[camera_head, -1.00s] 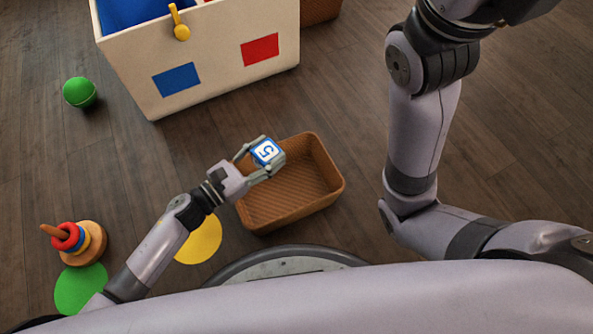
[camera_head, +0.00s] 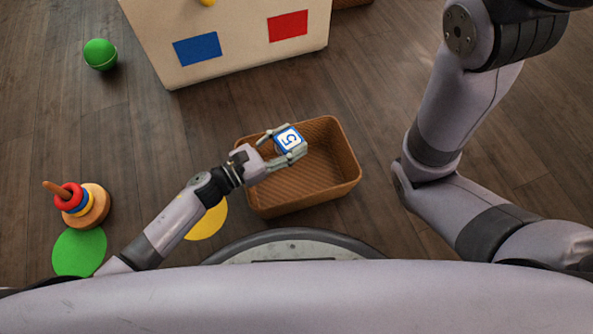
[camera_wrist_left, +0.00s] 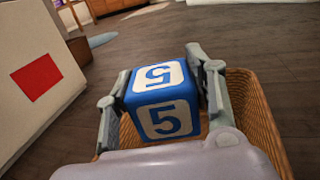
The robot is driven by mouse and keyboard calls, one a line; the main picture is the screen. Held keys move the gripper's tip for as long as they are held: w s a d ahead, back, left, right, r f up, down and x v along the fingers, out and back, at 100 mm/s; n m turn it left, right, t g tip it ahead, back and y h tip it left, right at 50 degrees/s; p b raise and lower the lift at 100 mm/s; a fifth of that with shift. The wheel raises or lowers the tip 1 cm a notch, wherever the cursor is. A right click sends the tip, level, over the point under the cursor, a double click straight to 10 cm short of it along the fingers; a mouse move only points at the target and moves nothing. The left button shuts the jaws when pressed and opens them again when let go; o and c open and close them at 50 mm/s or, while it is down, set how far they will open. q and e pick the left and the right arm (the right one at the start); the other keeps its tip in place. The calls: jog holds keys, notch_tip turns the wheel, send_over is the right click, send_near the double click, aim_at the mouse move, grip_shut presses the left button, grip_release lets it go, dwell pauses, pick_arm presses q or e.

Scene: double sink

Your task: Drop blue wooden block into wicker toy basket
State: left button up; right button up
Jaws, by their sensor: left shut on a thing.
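The blue wooden block (camera_head: 289,140), with white faces and a blue number 5, is held between the fingers of my left gripper (camera_head: 284,146). In the left wrist view the block (camera_wrist_left: 162,101) sits between both fingers of the gripper (camera_wrist_left: 163,95). The wicker toy basket (camera_head: 343,165) is on the floor, open and empty where I can see inside. In the head view the block and fingers overlap the basket's opening near its upper left side. The basket's rim (camera_wrist_left: 252,112) shows below and behind the block in the left wrist view. My right gripper is not in view.
A cream toy chest (camera_head: 240,45) with blue and red squares stands beyond the basket. A green ball (camera_head: 99,52), a ring stacker (camera_head: 90,204), a green disc (camera_head: 79,252) and a yellow disc (camera_head: 208,221) lie to the left. Wooden floor right of the basket is bare.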

pick_arm(q)
jog(key=o, duration=1.3)
jog(key=shift+s+a, duration=0.15)
jog(key=shift+a, duration=0.05)
jog(key=v, duration=1.1)
jog(key=shift+s+a, duration=0.1)
jog(key=shift+a, duration=0.1)
jog(key=shift+r, duration=0.1)
